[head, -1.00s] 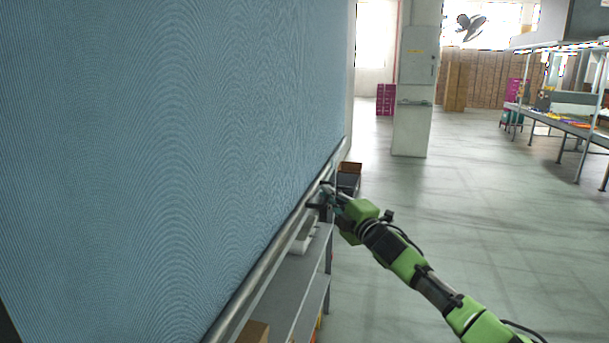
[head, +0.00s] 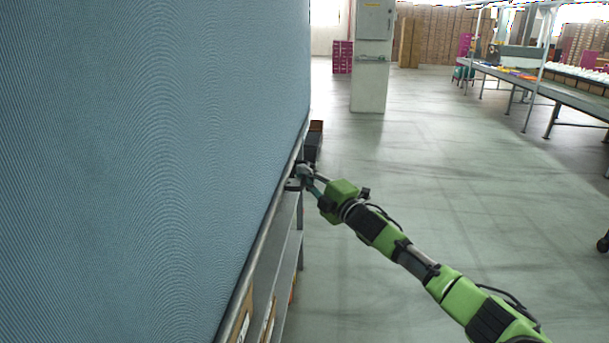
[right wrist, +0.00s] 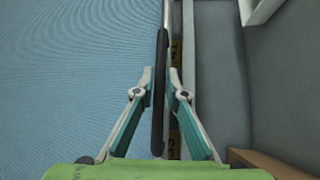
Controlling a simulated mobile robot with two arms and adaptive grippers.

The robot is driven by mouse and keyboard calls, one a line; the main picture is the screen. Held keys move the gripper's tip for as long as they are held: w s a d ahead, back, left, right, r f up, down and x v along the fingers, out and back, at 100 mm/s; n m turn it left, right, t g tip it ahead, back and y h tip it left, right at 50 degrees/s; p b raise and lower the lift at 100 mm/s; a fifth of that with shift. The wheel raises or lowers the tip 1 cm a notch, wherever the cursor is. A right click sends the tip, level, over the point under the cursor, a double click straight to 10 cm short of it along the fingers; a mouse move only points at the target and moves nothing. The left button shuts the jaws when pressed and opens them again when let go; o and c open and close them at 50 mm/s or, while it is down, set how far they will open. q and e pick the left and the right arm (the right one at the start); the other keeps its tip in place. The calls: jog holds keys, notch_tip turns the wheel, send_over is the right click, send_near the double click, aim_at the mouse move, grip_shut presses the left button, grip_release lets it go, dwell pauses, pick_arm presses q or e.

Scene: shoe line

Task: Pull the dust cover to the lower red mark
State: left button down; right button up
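The dust cover (head: 150,150) is a large blue ribbed sheet filling the left of the head view. A grey metal bar (head: 262,232) runs along its lower edge. My right gripper (head: 303,178) is at this bar, towards its far end. In the right wrist view, its two fingers (right wrist: 160,88) close from both sides on a dark elongated handle (right wrist: 159,120) in line with the bar. The blue cover (right wrist: 75,80) lies left of the fingers there. No red mark can be made out. My left gripper is not in view.
A grey shelf rack (head: 283,260) with cardboard boxes (head: 241,318) stands below and behind the bar. A dark bin (head: 313,143) is past its far end. Open floor (head: 430,190) lies to the right, with a pillar (head: 370,80) and long worktables (head: 570,97) further off.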

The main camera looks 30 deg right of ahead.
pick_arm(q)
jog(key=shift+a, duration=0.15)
pick_arm(e)
jog(key=shift+o, duration=0.7)
jog(key=shift+s, duration=0.1)
jog(key=v, duration=1.1)
jog(key=shift+s, duration=0.4)
jog(key=shift+f, duration=0.15)
